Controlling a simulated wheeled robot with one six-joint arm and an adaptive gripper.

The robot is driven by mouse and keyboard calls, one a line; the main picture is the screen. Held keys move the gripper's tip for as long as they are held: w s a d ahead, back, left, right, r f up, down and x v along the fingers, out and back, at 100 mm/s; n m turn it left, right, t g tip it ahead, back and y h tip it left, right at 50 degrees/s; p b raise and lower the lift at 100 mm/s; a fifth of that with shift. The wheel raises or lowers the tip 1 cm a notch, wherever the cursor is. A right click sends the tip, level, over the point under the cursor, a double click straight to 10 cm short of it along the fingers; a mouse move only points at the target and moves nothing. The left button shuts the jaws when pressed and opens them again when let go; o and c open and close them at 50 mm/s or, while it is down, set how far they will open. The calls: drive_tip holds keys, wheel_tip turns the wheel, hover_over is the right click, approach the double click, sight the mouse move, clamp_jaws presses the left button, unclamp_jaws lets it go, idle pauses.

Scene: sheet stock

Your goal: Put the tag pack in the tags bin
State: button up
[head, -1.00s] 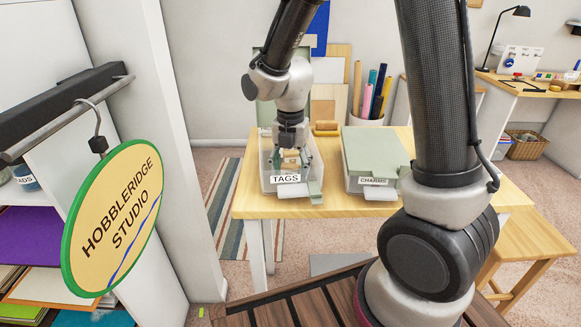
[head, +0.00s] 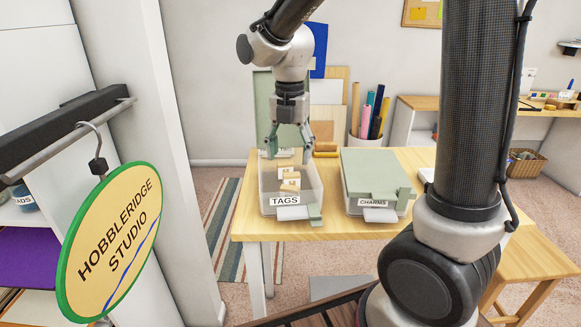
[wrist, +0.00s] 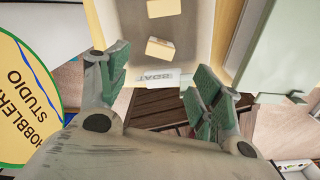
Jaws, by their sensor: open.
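The tags bin (head: 264,200) is a clear box labelled TAGS on the wooden table, its green lid (head: 262,108) raised at the back. A small tan pack (head: 290,182) lies inside, toward the front; it also shows in the wrist view (wrist: 160,48). At least one similar tan pack (wrist: 163,8) lies further back in the bin. Which of them is the tag pack I cannot tell. My gripper (head: 290,153) is over the bin, open, with nothing between its green fingers. The fingers also frame the bin's front label in the wrist view (wrist: 158,98).
The charms bin (head: 375,180) stands to the right with its green lid closed. A wooden block (head: 326,150) and a pot of rolls (head: 367,140) are behind. A round Hobbleridge Studio sign (head: 118,245) hangs at the left.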

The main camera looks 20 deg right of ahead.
drive_tip(key=s+d+r+m+t, duration=0.2)
drive_tip(key=s+d+m, duration=0.5)
drive_tip(key=m, duration=0.7)
drive_tip(key=s+d+r+m+t, duration=0.2)
drive_tip(key=s+d+r+m, duration=0.3)
drive_tip(key=s+d+m, duration=0.3)
drive_tip(key=s+m, duration=0.4)
drive_tip(key=m, duration=0.3)
drive_tip(key=shift+r, duration=0.25)
